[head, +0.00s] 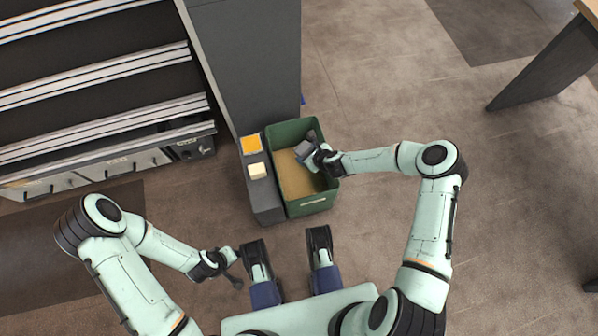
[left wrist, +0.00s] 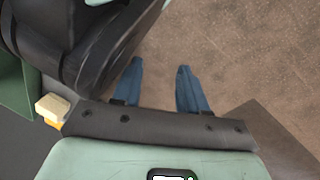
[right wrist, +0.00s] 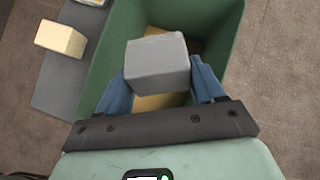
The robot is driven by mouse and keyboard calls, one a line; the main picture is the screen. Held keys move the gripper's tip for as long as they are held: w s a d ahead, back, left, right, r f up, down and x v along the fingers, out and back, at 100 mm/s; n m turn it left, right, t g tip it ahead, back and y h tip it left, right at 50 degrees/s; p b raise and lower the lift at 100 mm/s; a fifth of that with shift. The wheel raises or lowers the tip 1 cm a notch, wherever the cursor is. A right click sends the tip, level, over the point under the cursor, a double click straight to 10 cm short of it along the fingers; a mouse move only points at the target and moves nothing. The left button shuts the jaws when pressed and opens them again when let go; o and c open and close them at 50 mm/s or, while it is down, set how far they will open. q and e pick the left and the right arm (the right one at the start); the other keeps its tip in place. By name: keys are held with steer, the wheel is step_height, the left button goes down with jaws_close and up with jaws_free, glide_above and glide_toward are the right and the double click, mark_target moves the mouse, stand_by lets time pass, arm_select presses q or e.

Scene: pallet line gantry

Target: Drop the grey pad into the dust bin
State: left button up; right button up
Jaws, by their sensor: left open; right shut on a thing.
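The grey pad (right wrist: 158,63) is a block held between the blue fingers of my right gripper (right wrist: 160,88), which is shut on it. In the head view the pad (head: 304,147) is over the open green dust bin (head: 317,205), with my right gripper (head: 311,152) at its right. The bin's floor looks tan and bare where it shows. The right wrist view shows the bin's green wall (right wrist: 110,45) around the pad. My left gripper (left wrist: 158,88) is open and empty over the floor, left of my base in the head view (head: 236,270).
A grey ledge (head: 261,198) left of the bin bears a cream block (head: 257,171) and an orange-topped item (head: 250,144). A dark column (head: 250,60) rises behind. Shelving with metal rails (head: 100,75) stands at left. The floor right of the bin is clear.

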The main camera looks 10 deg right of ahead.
steer(key=shift+f+b, duration=0.3)
steer(key=shift+f, duration=0.25)
arm_select(q)
steer(key=shift+s+a+f+g, duration=0.1)
steer(key=shift+s+f+g, duration=0.3)
steer(key=shift+s+f, duration=0.4)
steer(key=shift+s+r, duration=0.1)
steer(key=shift+r, duration=0.05)
arm_select(e)
steer(key=o, duration=1.1)
steer(key=shift+r, duration=0.1)
arm_select(q)
steer(key=w+d+r+t+p, duration=0.1)
steer(key=w+d+r+p, duration=0.1)
steer(key=w+r+p, duration=0.2)
steer(key=shift+w+d+r+t+p, duration=0.15)
steer(key=shift+w+r+t+p, duration=0.35)
steer(key=shift+r, duration=1.35)
arm_select(e)
steer(key=v, duration=1.3)
